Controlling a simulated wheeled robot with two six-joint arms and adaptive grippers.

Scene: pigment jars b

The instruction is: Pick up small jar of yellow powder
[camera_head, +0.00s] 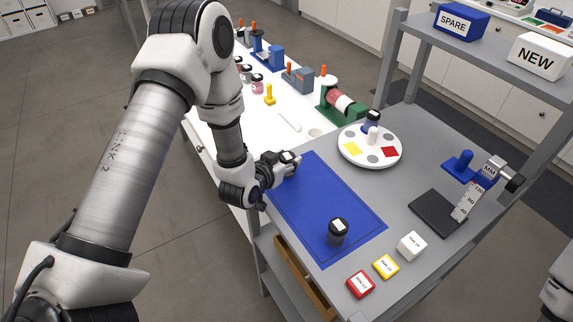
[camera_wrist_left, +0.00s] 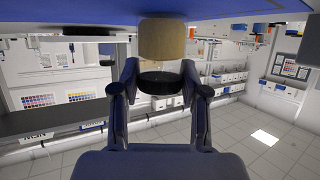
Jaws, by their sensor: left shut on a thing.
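My left gripper (camera_head: 289,160) is at the left corner of the blue mat (camera_head: 318,190), low over the bench. It is shut on a small jar, which its fingers largely hide in the head view. In the left wrist view, the jar's tan-yellow body (camera_wrist_left: 162,38) and black lid (camera_wrist_left: 160,82) show upside down, the lid between the fingers. The body reaches up to the blue mat's underside edge in that picture; I cannot tell if they touch. My right gripper is not in view.
A dark jar with a white-labelled lid (camera_head: 338,231) stands on the mat. Red (camera_head: 360,284), yellow (camera_head: 386,266) and white (camera_head: 412,245) blocks line the front. A height gauge (camera_head: 468,203) stands right.

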